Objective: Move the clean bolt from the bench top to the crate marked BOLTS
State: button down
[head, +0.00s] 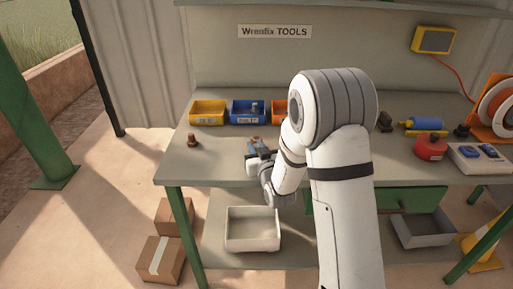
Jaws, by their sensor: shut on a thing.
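My gripper (256,147) is low over the bench top (222,165), near its front edge and left of the middle. It is shut on a small brownish thing (256,139), seemingly a bolt, mostly hidden by the jaws. I cannot tell whether it is clean, or whether it touches the bench. A brown bolt (192,140) stands upright on the bench to the left. Behind are a yellow crate (208,118), a blue crate (240,118) with a small thing in it, and an orange crate (277,118), partly hidden by my arm. Their labels are too small to read.
Grey bins (253,243) and (423,240) stand below the bench. Bench space left of my gripper is mostly free.

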jog(key=shift+s+f, duration=0.1)
jog(key=shift+f, duration=0.15)
jog(key=shift+f+b, duration=0.25)
jog(key=shift+b, duration=0.05)
jog(key=c, duration=1.3)
grip_release()
jog(key=shift+r, duration=0.1)
jog(key=shift+r, duration=0.1)
jog(key=shift+r+p, duration=0.2)
jog(key=shift+p, duration=0.3)
jog(key=v, duration=0.9)
jog(key=shift+s+d+r, duration=0.1)
jog(key=shift+s+r, duration=0.1)
jog(key=shift+s, duration=0.1)
jog(key=shift+s+f+p, duration=0.15)
jog(key=shift+p, duration=0.95)
